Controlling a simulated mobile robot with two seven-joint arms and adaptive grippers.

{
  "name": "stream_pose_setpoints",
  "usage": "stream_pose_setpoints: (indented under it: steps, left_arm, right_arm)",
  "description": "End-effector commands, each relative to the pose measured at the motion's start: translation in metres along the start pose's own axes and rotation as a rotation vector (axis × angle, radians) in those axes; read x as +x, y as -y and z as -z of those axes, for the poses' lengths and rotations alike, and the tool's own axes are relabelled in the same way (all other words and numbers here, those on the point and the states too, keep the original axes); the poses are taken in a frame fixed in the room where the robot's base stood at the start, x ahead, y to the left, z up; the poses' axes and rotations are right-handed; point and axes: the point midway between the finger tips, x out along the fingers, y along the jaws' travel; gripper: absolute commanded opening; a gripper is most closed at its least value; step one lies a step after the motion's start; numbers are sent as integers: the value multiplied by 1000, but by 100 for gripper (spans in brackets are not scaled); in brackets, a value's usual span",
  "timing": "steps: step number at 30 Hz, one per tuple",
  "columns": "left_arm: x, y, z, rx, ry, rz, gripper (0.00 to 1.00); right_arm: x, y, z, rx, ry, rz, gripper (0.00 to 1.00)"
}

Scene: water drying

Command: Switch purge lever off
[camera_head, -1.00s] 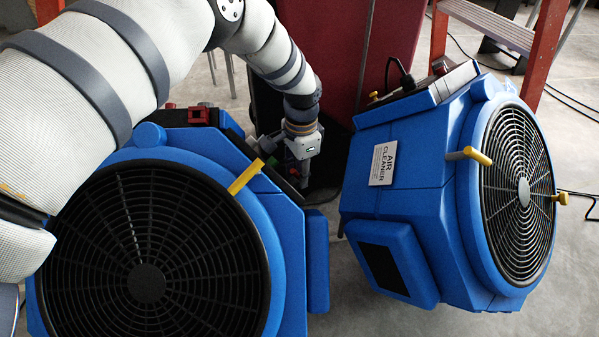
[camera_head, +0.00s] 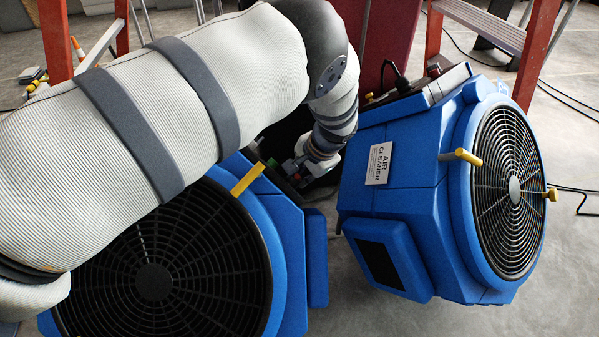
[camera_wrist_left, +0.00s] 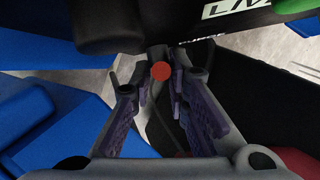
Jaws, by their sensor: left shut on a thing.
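The purge lever (camera_wrist_left: 161,72) shows in the left wrist view as a red round tip between my fingertips. A partly hidden label beside it appears to read PURGE. My left gripper (camera_wrist_left: 158,84) is shut on the lever, its purple-padded fingers on either side. In the head view my left gripper (camera_head: 288,168) is small and dark at the rear panel of the left blue air cleaner (camera_head: 292,235). The lever cannot be made out there, and my arm hides much of that machine's top. My right gripper is not in view.
A second blue air cleaner (camera_head: 420,190) stands close on the right, with a narrow gap between the machines. Yellow handles (camera_head: 248,179) stick out at the fan fronts. An orange ladder (camera_head: 540,45) stands behind. Bare floor is at the lower right.

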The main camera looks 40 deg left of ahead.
Motion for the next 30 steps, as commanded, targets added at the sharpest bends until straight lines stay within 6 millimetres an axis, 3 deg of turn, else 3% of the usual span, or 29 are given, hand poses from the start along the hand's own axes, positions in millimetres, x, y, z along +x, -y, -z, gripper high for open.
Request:
stream_pose_setpoints:
  steps: [12,29,30]
  left_arm:
    - [2,-1,2,-86,34,169,0]
    - [1,1,1,-102,43,196,0]
    - [1,1,1,-102,43,196,24]
  right_arm:
    - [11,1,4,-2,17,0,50]
    - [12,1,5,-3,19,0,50]
    - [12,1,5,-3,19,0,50]
